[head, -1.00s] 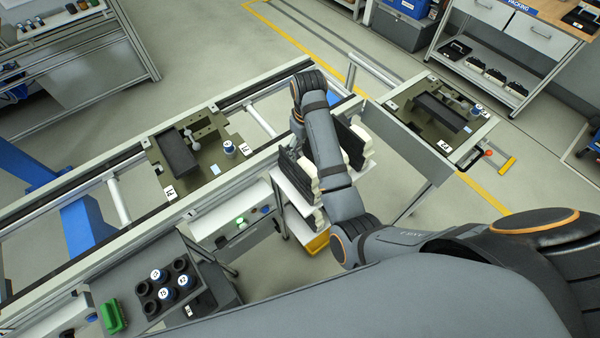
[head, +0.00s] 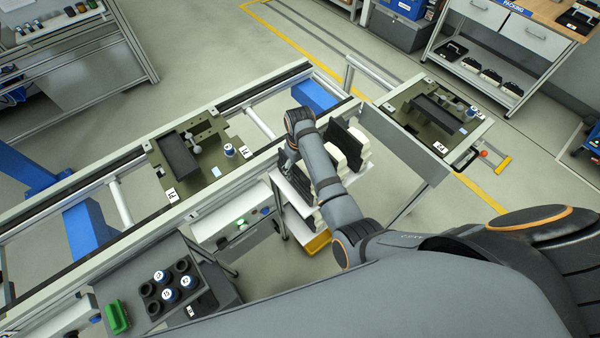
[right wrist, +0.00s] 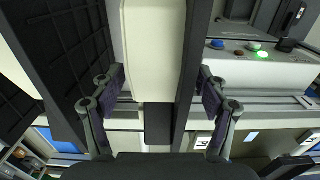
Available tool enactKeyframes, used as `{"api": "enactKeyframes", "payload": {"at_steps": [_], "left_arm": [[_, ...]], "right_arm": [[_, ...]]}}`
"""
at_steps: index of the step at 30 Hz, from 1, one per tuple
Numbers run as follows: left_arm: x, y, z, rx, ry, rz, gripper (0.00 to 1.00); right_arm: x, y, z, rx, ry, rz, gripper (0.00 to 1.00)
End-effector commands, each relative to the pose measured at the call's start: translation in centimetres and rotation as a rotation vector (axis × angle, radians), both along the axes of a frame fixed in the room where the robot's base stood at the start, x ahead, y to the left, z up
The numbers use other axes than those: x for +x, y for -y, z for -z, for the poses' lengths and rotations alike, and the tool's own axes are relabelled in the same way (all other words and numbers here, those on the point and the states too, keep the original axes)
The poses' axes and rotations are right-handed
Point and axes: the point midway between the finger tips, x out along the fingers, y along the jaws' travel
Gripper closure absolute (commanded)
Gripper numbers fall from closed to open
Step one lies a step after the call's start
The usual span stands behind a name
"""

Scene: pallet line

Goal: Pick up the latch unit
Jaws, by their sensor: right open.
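Several dark upright units with cream blocks between them stand on a small rack (head: 284,206) below my right arm; one dark unit (head: 338,138) shows right of the arm. I cannot tell for certain which is the latch unit. My right gripper (right wrist: 160,95) is open. In the right wrist view a cream block (right wrist: 155,55) and a dark upright panel (right wrist: 196,50) lie in line with the gap between its fingers. Another dark ribbed panel (right wrist: 62,60) is beside the left finger. Contact cannot be told. In the head view my wrist hides most of the gripper. My left gripper is not in view.
A conveyor runs behind, with a dark pallet (head: 200,175) on it carrying a black block and a grey part. A second pallet (head: 425,122) is at the right. A holder with blue-and-white cylinders (head: 165,290) and a green box (head: 117,317) are front left.

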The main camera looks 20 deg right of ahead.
Motion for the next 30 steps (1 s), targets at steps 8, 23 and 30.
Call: {"api": "enactKeyframes", "payload": {"at_steps": [8,23,30], "left_arm": [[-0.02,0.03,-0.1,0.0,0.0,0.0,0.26],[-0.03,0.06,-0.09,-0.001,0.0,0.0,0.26],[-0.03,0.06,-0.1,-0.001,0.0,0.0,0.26]], "right_arm": [[0.01,0.01,0.81,0.0,0.001,0.001,0.25],[0.01,0.02,0.77,-0.001,0.001,0.0,0.91],[0.05,0.02,0.7,0.0,0.002,0.0,1.0]]}}
